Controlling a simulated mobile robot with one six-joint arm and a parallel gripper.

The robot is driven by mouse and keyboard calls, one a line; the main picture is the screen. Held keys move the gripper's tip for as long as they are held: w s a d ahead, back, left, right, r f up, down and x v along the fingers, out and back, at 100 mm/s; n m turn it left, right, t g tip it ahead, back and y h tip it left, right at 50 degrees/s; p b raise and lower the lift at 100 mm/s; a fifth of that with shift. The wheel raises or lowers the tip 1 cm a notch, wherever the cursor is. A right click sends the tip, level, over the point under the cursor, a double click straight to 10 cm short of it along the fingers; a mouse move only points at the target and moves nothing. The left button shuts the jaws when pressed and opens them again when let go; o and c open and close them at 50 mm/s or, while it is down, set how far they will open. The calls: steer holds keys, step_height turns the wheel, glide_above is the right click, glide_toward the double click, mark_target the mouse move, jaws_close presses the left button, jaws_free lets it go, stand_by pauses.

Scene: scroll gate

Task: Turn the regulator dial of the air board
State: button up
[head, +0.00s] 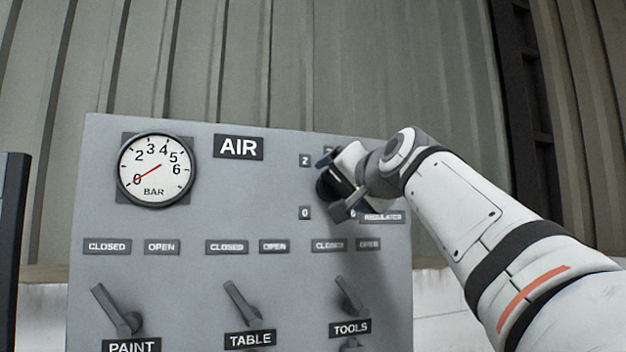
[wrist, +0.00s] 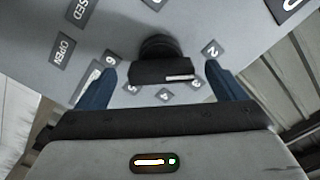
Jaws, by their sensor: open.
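The grey air board (head: 205,222) stands in front of me in the head view. Its black regulator dial (head: 326,187) is at the upper right, mostly hidden behind my gripper (head: 336,183). In the wrist view the dial (wrist: 160,64) is a black knob with a white mark on its bar, ringed by number labels. My gripper (wrist: 158,88) is open, with one blue finger on each side of the dial's bar and a gap to it on both sides. The gauge (head: 155,170) at the upper left has its red needle at 0.
Three lever handles sit below: paint (head: 118,311), table (head: 241,304) and tools (head: 351,297). CLOSED and OPEN labels lie above them. A dark post (head: 12,240) stands at the left edge. A corrugated wall (head: 300,60) is behind the board.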

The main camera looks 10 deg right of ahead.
steer(key=shift+w+a+p, duration=0.25)
steer(key=shift+w+p, duration=0.05)
steer(key=shift+w, duration=1)
steer(key=shift+c, duration=0.5)
